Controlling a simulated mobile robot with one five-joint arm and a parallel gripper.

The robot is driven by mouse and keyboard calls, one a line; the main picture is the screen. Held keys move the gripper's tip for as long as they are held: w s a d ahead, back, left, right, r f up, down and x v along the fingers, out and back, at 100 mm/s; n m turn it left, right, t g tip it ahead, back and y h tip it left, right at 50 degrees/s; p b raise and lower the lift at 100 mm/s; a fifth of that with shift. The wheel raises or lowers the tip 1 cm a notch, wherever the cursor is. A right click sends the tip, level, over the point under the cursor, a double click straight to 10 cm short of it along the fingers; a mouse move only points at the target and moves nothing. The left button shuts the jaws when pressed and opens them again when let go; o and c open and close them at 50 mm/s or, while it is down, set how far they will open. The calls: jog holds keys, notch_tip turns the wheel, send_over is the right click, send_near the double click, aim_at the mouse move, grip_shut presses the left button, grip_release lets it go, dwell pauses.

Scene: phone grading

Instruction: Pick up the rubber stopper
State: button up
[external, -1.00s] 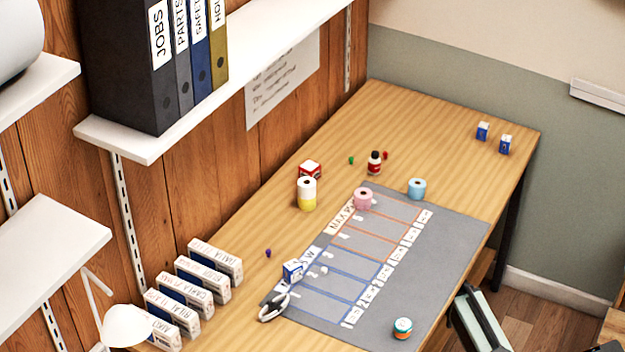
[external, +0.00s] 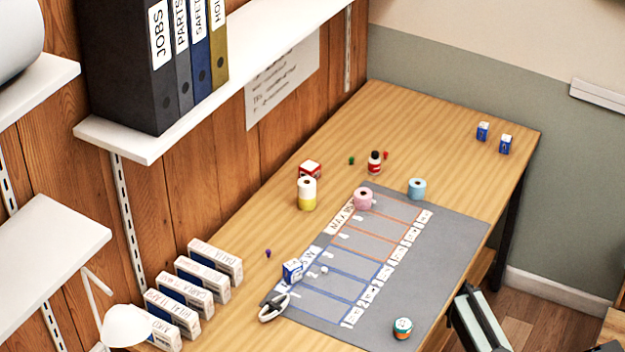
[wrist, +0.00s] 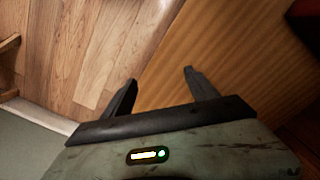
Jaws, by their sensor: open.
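I cannot single out the rubber stopper for certain. Small coloured pieces lie on the desk: a green one (external: 351,160), a red one (external: 386,155) and a purple one (external: 268,253); they are too small to identify. My gripper (wrist: 160,77) is open in the wrist view, with nothing between its two dark fingers. It hangs over the floor and a wooden surface, away from these pieces. In the external view, part of my arm shows at the lower right, beside the desk's front edge.
The desk (external: 420,130) holds a grey mat (external: 440,250) with marked rows. White boxes (external: 209,262) line the left.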

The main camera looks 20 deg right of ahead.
jog(key=c, duration=0.6)
jog(key=shift+c, duration=0.2)
